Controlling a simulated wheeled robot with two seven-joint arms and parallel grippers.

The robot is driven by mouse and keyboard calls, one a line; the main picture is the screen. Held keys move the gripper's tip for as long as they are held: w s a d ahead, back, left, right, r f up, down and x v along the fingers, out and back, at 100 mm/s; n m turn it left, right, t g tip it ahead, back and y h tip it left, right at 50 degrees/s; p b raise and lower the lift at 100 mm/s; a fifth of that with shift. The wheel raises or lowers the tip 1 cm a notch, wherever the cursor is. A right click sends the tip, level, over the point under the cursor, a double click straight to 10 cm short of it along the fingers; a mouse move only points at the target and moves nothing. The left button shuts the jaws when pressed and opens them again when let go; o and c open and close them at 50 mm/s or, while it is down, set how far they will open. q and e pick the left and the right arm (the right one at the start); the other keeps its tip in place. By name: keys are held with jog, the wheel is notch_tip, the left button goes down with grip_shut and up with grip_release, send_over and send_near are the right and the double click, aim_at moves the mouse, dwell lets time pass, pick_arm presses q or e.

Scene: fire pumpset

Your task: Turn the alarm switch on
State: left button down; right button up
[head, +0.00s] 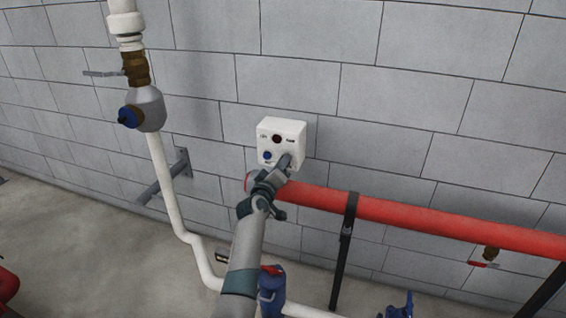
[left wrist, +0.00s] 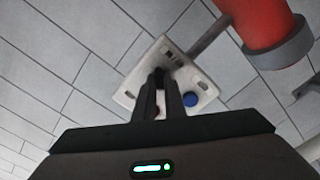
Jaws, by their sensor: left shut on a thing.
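The white alarm box (head: 270,129) is fixed to the block wall in the middle of the head view. It has a dark red round part (head: 276,139) at the top and a blue button (head: 267,155) at lower left. My left gripper (head: 286,162) reaches its lower right corner and hides that part of the face. In the left wrist view the box (left wrist: 126,96) lies beyond my fingers (left wrist: 160,80), with the blue button (left wrist: 190,99) beside them. The fingers are shut on the alarm switch, which they mostly hide. My right gripper is not in view.
A thick red pipe (head: 400,213) runs along the wall just below the box, close to my left wrist. A white pipe (head: 166,185) with a valve (head: 147,108) stands to the left. A black support post (head: 345,245) stands under the red pipe.

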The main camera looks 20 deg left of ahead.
pick_arm(q)
jog(key=shift+n, duration=1)
jog(key=shift+f, duration=0.1)
jog(key=c, duration=1.8)
grip_release()
jog(key=shift+c, duration=0.2)
jog(key=shift+s, duration=0.15)
jog(key=s+p, duration=0.8)
jog(key=s, duration=0.9)
jog(key=shift+a+p, duration=0.35)
